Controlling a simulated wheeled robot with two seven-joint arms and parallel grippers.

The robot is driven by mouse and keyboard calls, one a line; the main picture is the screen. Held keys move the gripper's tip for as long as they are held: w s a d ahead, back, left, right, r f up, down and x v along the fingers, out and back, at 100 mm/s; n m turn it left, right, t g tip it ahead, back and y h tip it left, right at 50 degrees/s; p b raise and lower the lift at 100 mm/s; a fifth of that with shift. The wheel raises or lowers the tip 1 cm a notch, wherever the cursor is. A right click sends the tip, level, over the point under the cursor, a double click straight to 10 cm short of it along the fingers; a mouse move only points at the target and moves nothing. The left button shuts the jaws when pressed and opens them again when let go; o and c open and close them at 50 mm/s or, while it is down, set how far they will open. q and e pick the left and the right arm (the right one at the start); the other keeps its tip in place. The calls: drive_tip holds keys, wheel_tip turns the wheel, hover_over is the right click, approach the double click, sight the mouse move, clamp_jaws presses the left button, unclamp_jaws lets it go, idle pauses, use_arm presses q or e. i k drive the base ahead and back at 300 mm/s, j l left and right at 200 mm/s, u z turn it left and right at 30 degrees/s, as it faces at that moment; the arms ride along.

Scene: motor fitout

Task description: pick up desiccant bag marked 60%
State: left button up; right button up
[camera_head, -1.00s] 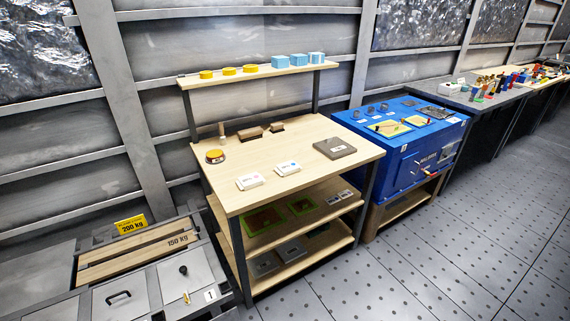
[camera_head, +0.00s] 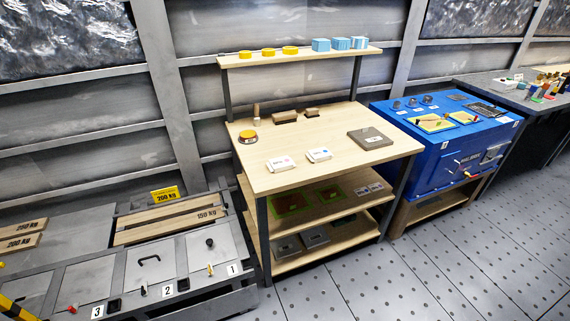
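Two small white packets lie flat on the wooden top of the workbench (camera_head: 345,135), near its front edge. The left packet (camera_head: 280,163) has a pinkish mark and the right packet (camera_head: 319,154) has a blue mark. They look like the desiccant bags, but their print is too small to read, so I cannot tell which is marked 60%. They lie apart from each other. Neither of my grippers is in view.
A blue machine (camera_head: 445,145) stands right of the bench. Grey floor (camera_head: 420,270) in front is clear.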

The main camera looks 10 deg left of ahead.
sight(283, 163)
drive_tip(key=i+l+u, duration=0.7)
drive_tip(key=l, duration=0.3)
drive_tip(key=i+l+u, duration=0.25)
drive_tip(key=l, duration=0.2)
drive_tip(key=i, duration=0.05)
